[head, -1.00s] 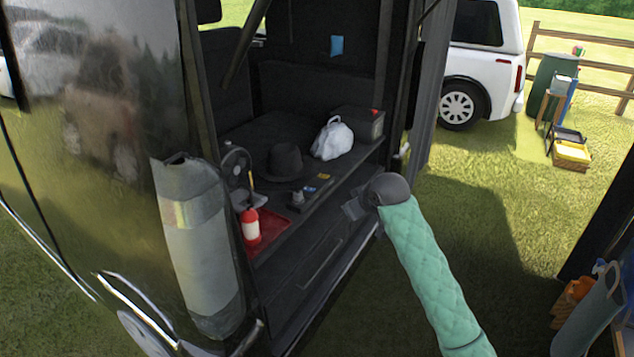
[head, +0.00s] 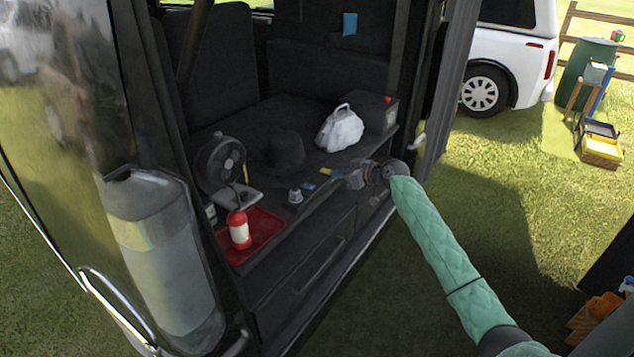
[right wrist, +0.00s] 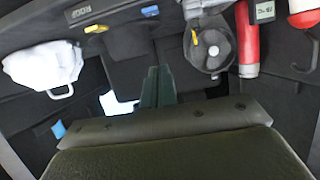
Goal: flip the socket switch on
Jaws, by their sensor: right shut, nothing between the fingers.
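I cannot make out a socket switch for certain. A dark box (head: 378,128) with a small red spot on top stands at the right end of the vehicle's shelf. A small pale-topped item (head: 295,196) lies near the shelf's front edge; it is too small to identify. My right gripper (head: 350,178) is over the front edge of the shelf, between that item and the box. In the right wrist view its fingers (right wrist: 158,87) are together and empty. Whether it touches the shelf is unclear. My left gripper is not in view.
On the shelf are a white bag (head: 340,130), a black hat (head: 280,153), a fan (head: 220,162), and a red bottle (head: 238,230) on a red tray (head: 266,232). A grey cylinder (head: 165,265) stands at the left.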

